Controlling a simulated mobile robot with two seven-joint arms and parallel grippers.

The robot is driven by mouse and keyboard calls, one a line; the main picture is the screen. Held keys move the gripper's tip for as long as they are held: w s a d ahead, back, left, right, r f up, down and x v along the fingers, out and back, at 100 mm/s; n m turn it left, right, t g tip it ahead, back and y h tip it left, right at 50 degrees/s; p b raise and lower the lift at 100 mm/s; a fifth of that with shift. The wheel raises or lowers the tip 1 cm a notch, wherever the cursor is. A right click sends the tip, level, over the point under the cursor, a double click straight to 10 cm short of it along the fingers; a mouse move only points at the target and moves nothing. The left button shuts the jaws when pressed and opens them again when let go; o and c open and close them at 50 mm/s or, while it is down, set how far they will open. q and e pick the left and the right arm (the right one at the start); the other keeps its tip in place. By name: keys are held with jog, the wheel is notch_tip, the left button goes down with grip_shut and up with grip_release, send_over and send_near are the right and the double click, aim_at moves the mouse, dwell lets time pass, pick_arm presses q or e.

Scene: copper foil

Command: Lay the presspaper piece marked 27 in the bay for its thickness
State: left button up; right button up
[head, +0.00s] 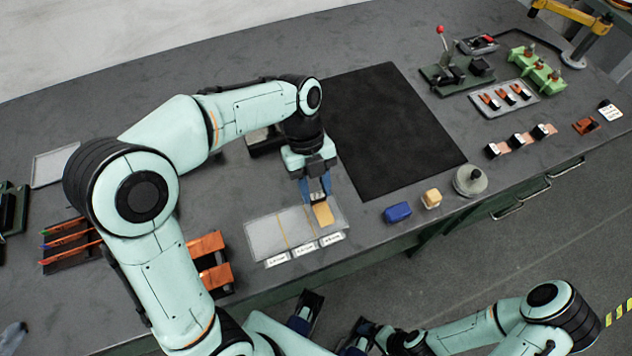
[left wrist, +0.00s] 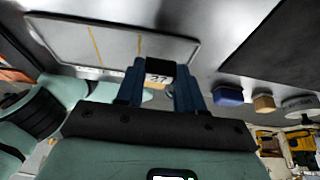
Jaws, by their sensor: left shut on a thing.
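The tan presspaper piece (head: 323,214) is held between the fingertips of my left gripper (head: 316,194), which points down. The label print is too small to read. My right gripper (head: 362,336) is low at the bottom edge, away from the tray; its jaws are unclear.
A black mat (head: 390,130) lies right of the tray. A blue block (head: 397,212), a yellow block (head: 431,198) and a grey round weight (head: 470,181) stand along the front edge. Orange parts (head: 210,262) lie left of the tray.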

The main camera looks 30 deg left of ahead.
aim_at(316, 193)
pick_arm(q)
jog(key=shift+f+b, duration=1.1)
jog(key=shift+f, duration=0.4)
dwell(1.6)
jog(key=o, duration=0.7)
jog(key=shift+r, duration=0.15)
jog(key=shift+r+p, duration=1.2)
jog(key=shift+r, duration=0.2)
jog(key=o, duration=0.5)
